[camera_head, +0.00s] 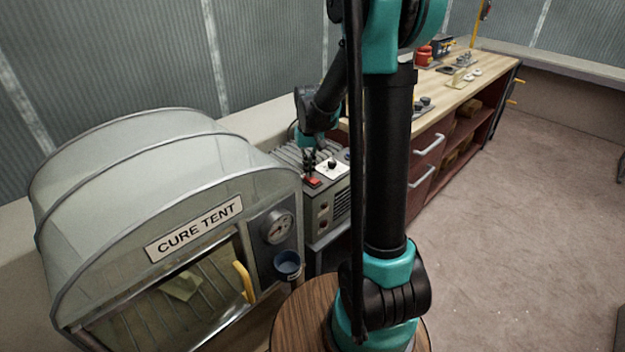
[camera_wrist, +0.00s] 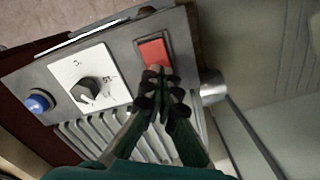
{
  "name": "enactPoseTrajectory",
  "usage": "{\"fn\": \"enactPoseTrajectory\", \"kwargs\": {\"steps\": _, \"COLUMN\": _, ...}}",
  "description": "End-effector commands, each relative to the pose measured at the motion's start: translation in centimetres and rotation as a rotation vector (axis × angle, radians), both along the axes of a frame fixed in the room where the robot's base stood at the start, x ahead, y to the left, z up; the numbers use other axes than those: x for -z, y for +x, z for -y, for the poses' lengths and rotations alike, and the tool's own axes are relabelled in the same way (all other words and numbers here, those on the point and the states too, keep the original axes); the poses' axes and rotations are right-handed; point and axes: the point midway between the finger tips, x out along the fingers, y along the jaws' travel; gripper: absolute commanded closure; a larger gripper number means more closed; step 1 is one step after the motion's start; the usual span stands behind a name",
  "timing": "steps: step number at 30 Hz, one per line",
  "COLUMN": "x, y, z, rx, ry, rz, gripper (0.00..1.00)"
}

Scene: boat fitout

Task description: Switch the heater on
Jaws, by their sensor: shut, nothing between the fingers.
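The heater (camera_head: 340,205) is a grey box with a ribbed top, standing between the cure tent and the wooden workbench. Its panel has a red rocker switch (camera_head: 313,182), a black knob on a white plate (camera_head: 333,169) and, in the wrist view, a blue button (camera_wrist: 38,102). The red switch (camera_wrist: 153,52) also shows in the wrist view. My gripper (camera_wrist: 158,74) is shut and empty, its fingertips at the near edge of the red switch. They cover part of it; I cannot tell whether they touch it. In the head view my gripper (camera_head: 310,160) is above the panel.
The cure tent (camera_head: 150,190) with a yellow handle (camera_head: 244,282) and a gauge (camera_head: 277,227) stands at left. The workbench (camera_head: 475,75) with small items runs behind. The floor at right is clear.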

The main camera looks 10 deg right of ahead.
Motion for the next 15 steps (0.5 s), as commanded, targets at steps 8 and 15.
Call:
{"fn": "enactPoseTrajectory", "kwargs": {"steps": 8, "x": 0.4, "y": 0.0, "z": 0.0, "rx": 0.0, "ry": 0.0, "rz": 0.0, "gripper": 1.0}}
{"fn": "enactPoseTrajectory", "kwargs": {"steps": 15, "x": -0.7, "y": 0.0, "z": 0.0, "rx": 0.0, "ry": 0.0, "rz": 0.0, "gripper": 1.0}}
